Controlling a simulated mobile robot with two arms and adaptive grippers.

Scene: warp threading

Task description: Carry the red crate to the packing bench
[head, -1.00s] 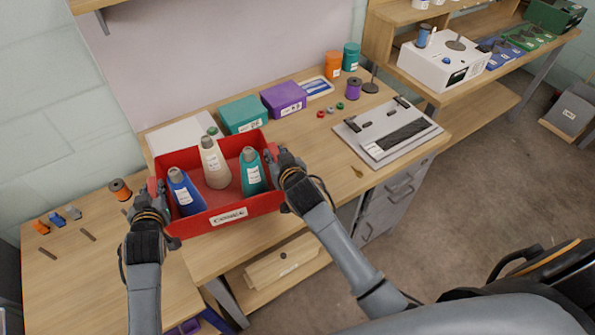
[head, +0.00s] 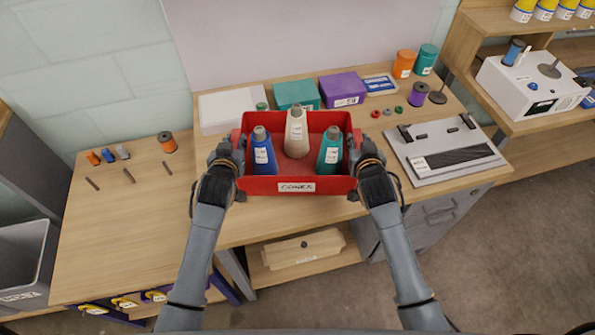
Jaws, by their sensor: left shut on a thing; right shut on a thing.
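The red crate (head: 262,185) is held level in front of me, over the front part of the wooden bench. A label on its front wall reads "CONES". A blue cone (head: 264,154), a cream cone (head: 296,136) and a teal cone (head: 330,152) stand in it. My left gripper (head: 232,158) is shut on the crate's left end. My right gripper (head: 360,158) is shut on its right end. The fingertips are partly hidden against the crate walls. I cannot tell which surface in view is the packing bench.
Teal (head: 297,94) and purple (head: 343,88) boxes stand behind the crate. A grey-white device (head: 443,152) lies to the right. The left table (head: 130,225) has small spools and thin rods at its back, with a bare front. A grey bin (head: 28,260) stands far left.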

